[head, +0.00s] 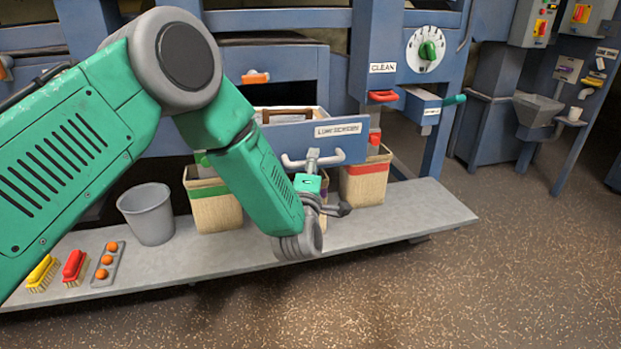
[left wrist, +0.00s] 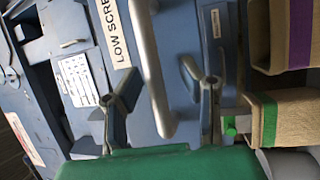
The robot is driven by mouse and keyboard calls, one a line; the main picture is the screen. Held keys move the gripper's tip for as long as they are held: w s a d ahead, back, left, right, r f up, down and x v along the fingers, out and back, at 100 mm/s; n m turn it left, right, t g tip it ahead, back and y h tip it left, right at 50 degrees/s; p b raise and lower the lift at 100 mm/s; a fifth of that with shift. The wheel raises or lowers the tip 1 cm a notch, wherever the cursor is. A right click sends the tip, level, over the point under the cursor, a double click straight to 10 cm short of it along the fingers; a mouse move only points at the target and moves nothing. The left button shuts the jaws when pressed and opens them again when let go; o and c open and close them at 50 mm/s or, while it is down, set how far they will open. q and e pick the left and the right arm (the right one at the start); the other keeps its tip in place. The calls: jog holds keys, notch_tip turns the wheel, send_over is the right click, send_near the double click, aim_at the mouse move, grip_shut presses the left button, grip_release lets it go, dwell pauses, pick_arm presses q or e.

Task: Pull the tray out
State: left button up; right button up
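The tray (head: 290,137) is a blue drawer with a label reading LOW SCREEN and a pale bar handle (head: 335,157) on its front. Its front stands out from the blue machine, and its open top shows behind the front panel. In the left wrist view the tray front (left wrist: 185,60) fills the middle, with the handle (left wrist: 152,75) crossing it. My left gripper (head: 312,158) is at the handle. In the left wrist view its two fingers (left wrist: 160,98) are spread, one on each side of the bar, with gaps visible. My right gripper is not in view.
Below the tray, a grey shelf (head: 420,210) holds a grey bucket (head: 148,213), a green-banded sack (head: 212,210), a red-banded sack (head: 366,180), two brushes (head: 75,266) and a holder of orange balls (head: 107,262). A dial (head: 427,50) is at upper right. Floor in front is clear.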

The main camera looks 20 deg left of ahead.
pick_arm(q)
jog(key=v, duration=1.1)
jog(key=shift+s+f, duration=0.1)
jog(key=shift+s, duration=0.05)
jog(key=s+a+f+m+g+h+p, duration=0.2)
jog(key=s+f+m+g+h+p, duration=0.25)
jog(key=s+f+m+g, duration=0.75)
jog(key=s+a+f+m+g, duration=0.2)
jog(key=s+f, duration=0.1)
jog(key=s, duration=0.5)
jog(key=s+a+f+m+g+p, duration=0.1)
jog(key=s+a+f+m+g, duration=0.1)
jog(key=s, duration=0.5)
jog(key=s+a+f+m+g, duration=0.3)
jog(key=s+f+m, duration=0.1)
jog(key=s, duration=0.4)
jog(key=shift+s+f+y, duration=0.3)
jog(key=shift+f+y, duration=0.05)
jog(key=shift+w, duration=0.1)
